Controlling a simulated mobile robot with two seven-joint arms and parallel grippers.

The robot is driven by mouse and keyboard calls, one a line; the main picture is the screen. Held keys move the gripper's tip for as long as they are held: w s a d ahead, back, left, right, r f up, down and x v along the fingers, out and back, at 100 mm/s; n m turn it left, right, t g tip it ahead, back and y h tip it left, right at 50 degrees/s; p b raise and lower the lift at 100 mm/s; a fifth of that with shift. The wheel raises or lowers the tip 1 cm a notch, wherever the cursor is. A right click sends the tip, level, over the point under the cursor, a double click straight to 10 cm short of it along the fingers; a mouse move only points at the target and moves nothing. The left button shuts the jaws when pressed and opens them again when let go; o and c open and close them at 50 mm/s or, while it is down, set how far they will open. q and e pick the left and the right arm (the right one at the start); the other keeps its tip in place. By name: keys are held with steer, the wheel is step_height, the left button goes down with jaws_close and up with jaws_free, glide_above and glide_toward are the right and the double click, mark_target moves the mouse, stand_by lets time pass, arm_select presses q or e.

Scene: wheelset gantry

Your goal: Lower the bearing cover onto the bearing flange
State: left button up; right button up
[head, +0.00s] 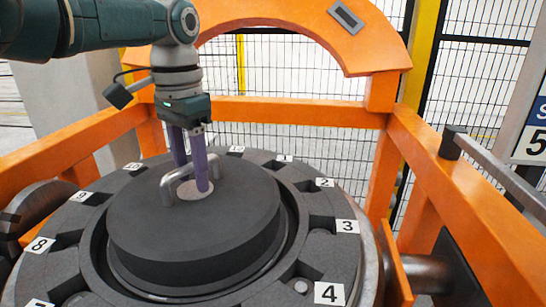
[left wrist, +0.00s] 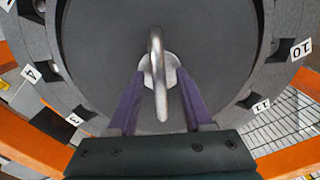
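The bearing cover (head: 235,225) is a thick dark grey disc with a metal loop handle (head: 168,190) on a pale round plate. It lies level over the middle of the bearing flange (head: 335,258), a grey ring with numbered notches. The cover's lower edge is partly hidden, so I cannot tell whether it touches the flange. My left gripper (head: 193,184) points down at the handle. In the left wrist view its purple fingers (left wrist: 161,78) stand apart on both sides of the handle (left wrist: 157,60), with gaps showing. My right gripper is out of view.
An orange gantry frame (head: 290,111) surrounds the flange, with an arch behind it. A wire mesh fence (head: 480,70) and yellow posts (head: 424,60) stand farther back. A grey bar (head: 495,170) and a numbered sign (head: 533,140) are at the right.

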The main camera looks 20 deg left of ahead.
arm_select(q)
steer(key=shift+r, duration=0.3)
step_height(320, 180, up, 9)
steer(key=shift+r+p, duration=0.15)
steer(key=shift+p, duration=0.4)
steer(key=shift+s, duration=0.1)
stand_by(0.3)
